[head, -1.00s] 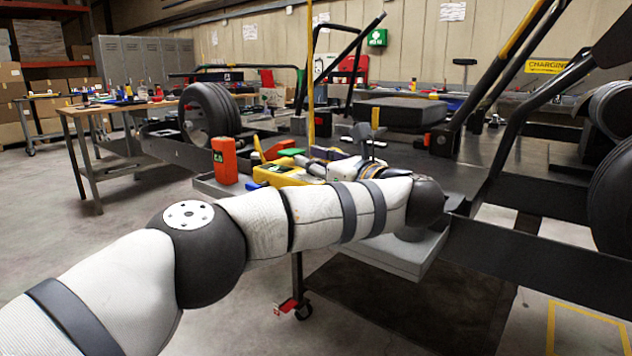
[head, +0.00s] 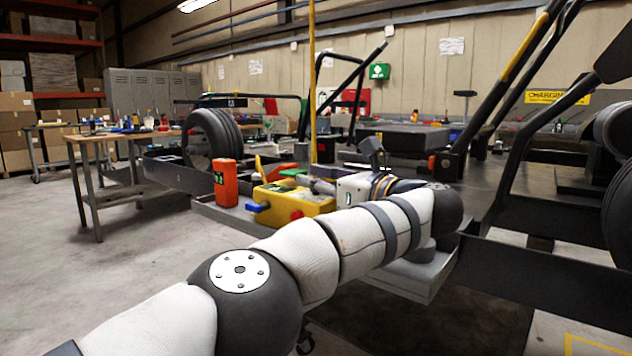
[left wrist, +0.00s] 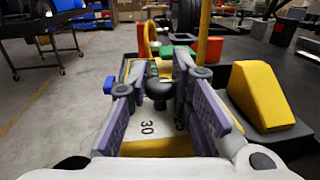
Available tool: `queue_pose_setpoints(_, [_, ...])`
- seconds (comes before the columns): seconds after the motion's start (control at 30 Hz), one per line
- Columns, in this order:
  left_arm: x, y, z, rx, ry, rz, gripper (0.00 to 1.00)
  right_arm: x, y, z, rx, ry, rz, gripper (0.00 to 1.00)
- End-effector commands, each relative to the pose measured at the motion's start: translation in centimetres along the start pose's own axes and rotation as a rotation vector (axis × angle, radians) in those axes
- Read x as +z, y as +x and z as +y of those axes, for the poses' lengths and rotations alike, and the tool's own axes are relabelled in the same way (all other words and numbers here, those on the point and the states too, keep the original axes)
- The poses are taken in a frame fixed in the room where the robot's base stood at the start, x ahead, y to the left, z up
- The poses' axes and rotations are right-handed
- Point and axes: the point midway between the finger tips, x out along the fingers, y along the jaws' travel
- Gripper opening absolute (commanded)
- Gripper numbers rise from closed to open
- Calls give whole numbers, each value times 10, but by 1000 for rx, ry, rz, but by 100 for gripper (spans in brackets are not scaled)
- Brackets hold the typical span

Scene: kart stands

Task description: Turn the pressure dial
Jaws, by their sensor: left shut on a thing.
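A yellow box (head: 295,204) with a red button and a blue fitting stands on the grey tray. In the left wrist view its pale top face (left wrist: 150,128) carries a printed scale, with "30" readable. A black knob, the pressure dial (left wrist: 158,91), stands on this face between my finger pads. My left gripper (left wrist: 158,76) is shut on the dial, one purple-grey finger on each side. In the head view the left gripper (head: 322,187) reaches the box from the right, and the dial is hidden there. My right gripper is in neither view.
An orange handheld device (head: 226,183) stands upright left of the box. A yellow wedge (left wrist: 258,95) sits on a dark base to the right in the wrist view. A yellow pole (head: 312,80) rises behind. A kart wheel (head: 211,138) stands further back.

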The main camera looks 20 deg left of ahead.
Motion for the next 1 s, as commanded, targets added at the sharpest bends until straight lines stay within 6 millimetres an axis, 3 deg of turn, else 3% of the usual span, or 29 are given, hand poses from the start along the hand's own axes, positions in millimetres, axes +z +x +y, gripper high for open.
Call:
queue_pose_setpoints(0.03, [-1,0,0,1,1,2,25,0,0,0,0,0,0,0])
queue_pose_setpoints(0.1, [-1,0,0,1,1,2,39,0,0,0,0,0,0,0])
queue_pose_setpoints(0.4, [0,-1,0,0,0,0,39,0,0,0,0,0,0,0])
queue_pose_setpoints(0.73, [0,-63,0,-2,0,-1,39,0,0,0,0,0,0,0])
queue_pose_setpoints(1.0, [0,-75,0,1,0,1,39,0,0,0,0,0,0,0])
